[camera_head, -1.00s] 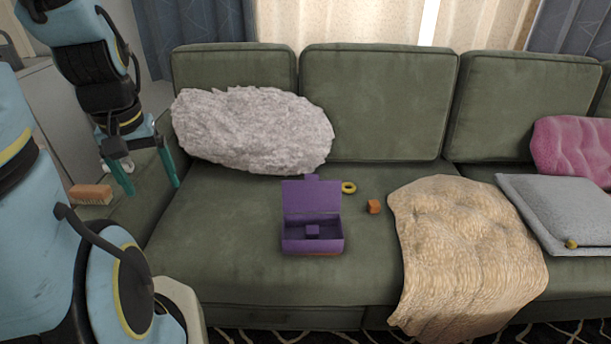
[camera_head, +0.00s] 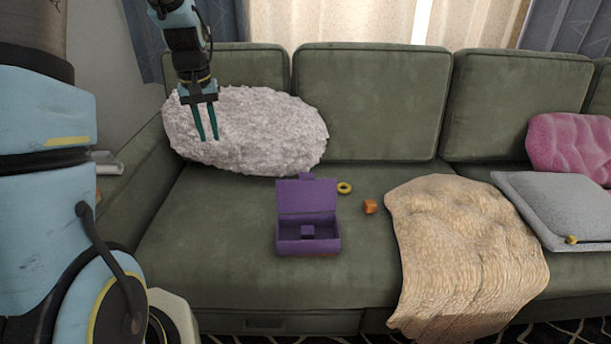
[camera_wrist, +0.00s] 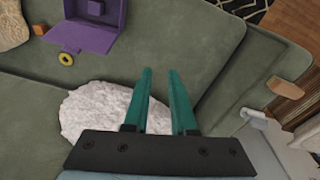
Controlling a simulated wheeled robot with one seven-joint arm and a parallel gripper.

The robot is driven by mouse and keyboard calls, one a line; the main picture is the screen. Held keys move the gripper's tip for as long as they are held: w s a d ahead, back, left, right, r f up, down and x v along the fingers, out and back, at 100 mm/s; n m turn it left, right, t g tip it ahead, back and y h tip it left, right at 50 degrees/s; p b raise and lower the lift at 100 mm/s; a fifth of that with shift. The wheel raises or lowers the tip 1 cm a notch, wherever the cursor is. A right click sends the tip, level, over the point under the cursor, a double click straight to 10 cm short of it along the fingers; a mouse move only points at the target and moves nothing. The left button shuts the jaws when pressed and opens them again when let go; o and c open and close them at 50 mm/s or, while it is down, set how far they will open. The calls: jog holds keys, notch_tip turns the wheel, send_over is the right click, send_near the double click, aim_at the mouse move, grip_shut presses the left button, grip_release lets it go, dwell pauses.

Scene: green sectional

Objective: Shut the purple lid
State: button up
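A purple box (camera_head: 308,246) sits on the green sofa seat, with its purple lid (camera_head: 307,197) standing open at the back. A small purple block (camera_head: 307,231) shows inside the box. The box also shows at the top left of the wrist view (camera_wrist: 97,12), with its lid (camera_wrist: 84,37) laid back. My gripper (camera_head: 208,138) hangs up and to the left of the box, in front of the fluffy white pillow. Its two teal fingers are apart with nothing between them, as the wrist view (camera_wrist: 158,72) shows too.
A yellow ring (camera_head: 344,188) and an orange cube (camera_head: 370,207) lie right of the lid. The white pillow (camera_head: 245,130) rests against the backrest. A tan blanket (camera_head: 465,255) covers the seat to the right. The seat left of the box is clear.

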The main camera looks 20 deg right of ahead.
jog(key=shift+m, duration=0.6)
jog(key=w+d+f, duration=0.2)
jog(key=d, duration=0.3)
jog(key=w+d+f+b, duration=0.1)
jog(key=w+d+f, duration=0.1)
jog(key=d, duration=0.3)
jog(key=w+d+f+b, duration=0.1)
jog(key=w+d+f, duration=0.1)
jog(key=d, duration=0.4)
jog(key=shift+w+f, duration=0.2)
jog(key=shift+f, duration=0.2)
grip_shut()
jog(key=d+f+m+b, duration=0.1)
jog(key=d+f, duration=0.2)
jog(key=d, duration=0.3)
jog(key=d+f+b, duration=0.1)
jog(key=d+f, duration=0.2)
jog(key=d, duration=0.4)
jog(key=p, duration=0.3)
send_over(307, 192)
jog(key=w+d, duration=0.1)
jog(key=w, duration=0.3)
notch_tip(307, 192, down, 8)
jog(key=shift+s, duration=0.15)
jog(key=shift+s+d, duration=0.1)
jog(key=shift+s, duration=0.1)
